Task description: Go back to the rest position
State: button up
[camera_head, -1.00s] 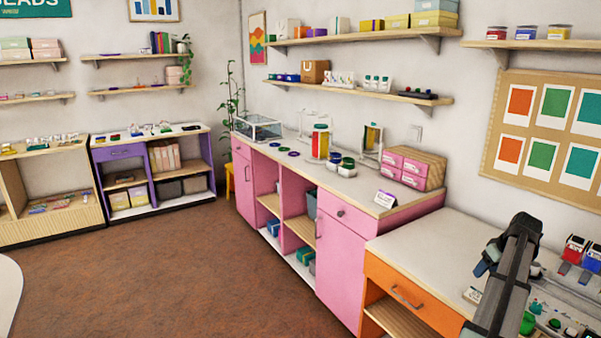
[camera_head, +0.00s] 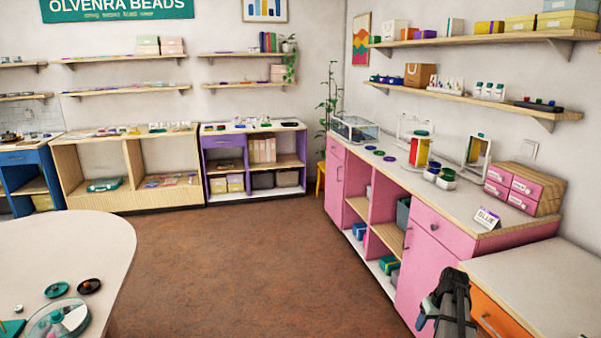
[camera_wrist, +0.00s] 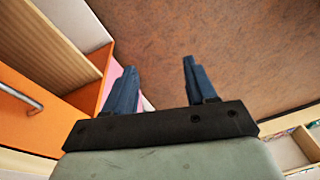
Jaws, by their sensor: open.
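My gripper (camera_head: 447,290) shows at the lower right of the head view, in front of the pink cabinet (camera_head: 431,262) and left of the orange drawer (camera_head: 492,318). In the wrist view my gripper (camera_wrist: 158,88) has its two blue-grey fingers apart with nothing between them. The brown floor (camera_wrist: 230,40) lies beyond the fingertips. The orange drawer front with its metal handle is at the left of the wrist view.
A pale round-ended table (camera_head: 85,235) stands at the lower left with a clear round case and small lids. The pink cabinet's counter holds jars and pink boxes (camera_head: 520,187). Shelves line the walls. The brown floor in the middle is clear.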

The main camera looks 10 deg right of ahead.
jog(key=w+a+f+n+g, duration=0.1)
jog(key=a+f, duration=0.3)
jog(key=a, duration=0.8)
jog(key=w+a+f, duration=0.1)
jog(key=a+f, duration=0.3)
jog(key=a, duration=0.7)
jog(key=s+a+f+n+g, duration=0.1)
jog(key=s+a+f, duration=0.15)
jog(key=a, duration=0.65)
jog(key=s+a+f, duration=0.2)
jog(key=s+a, duration=0.2)
jog(key=a, duration=0.5)
jog(key=s+f+g, duration=0.3)
jog(key=s+f, duration=0.7)
jog(key=s, duration=0.4)
jog(key=s+f+g, duration=0.3)
jog(key=s+f, duration=0.7)
jog(key=s, duration=0.5)
jog(key=shift+f+g+h, duration=0.3)
jog(key=shift+g+h, duration=0.1)
